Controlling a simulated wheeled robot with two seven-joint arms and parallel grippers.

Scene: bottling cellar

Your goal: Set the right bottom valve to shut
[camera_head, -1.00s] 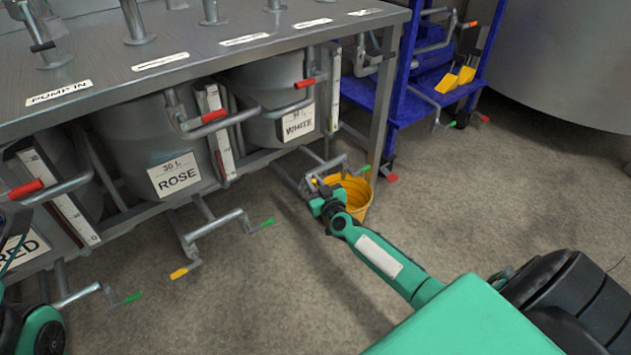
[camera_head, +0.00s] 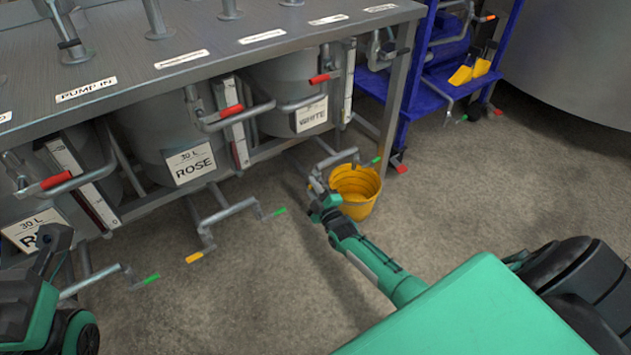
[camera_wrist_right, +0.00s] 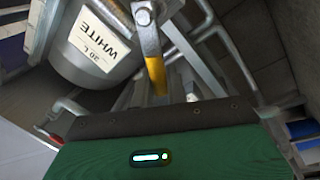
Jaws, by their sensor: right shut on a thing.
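The right bottom valve (camera_head: 336,158) sits on low pipework under the tank labelled WHITE. A green-tipped handle (camera_head: 376,160) shows at its far end. Its near lever has a yellow grip (camera_wrist_right: 157,76), seen in the right wrist view hanging from a metal pivot (camera_wrist_right: 143,16) down into my gripper. My right gripper (camera_head: 318,192) is shut on this yellow grip, and its jaws hide most of the grip in the head view. My left gripper (camera_head: 45,258) is at the lower left edge, in front of the RED tank; its fingers are too unclear to judge.
A yellow bucket (camera_head: 357,209) stands on the floor close right of my right gripper. A blue rack (camera_head: 415,75) stands behind. Open floor lies in front.

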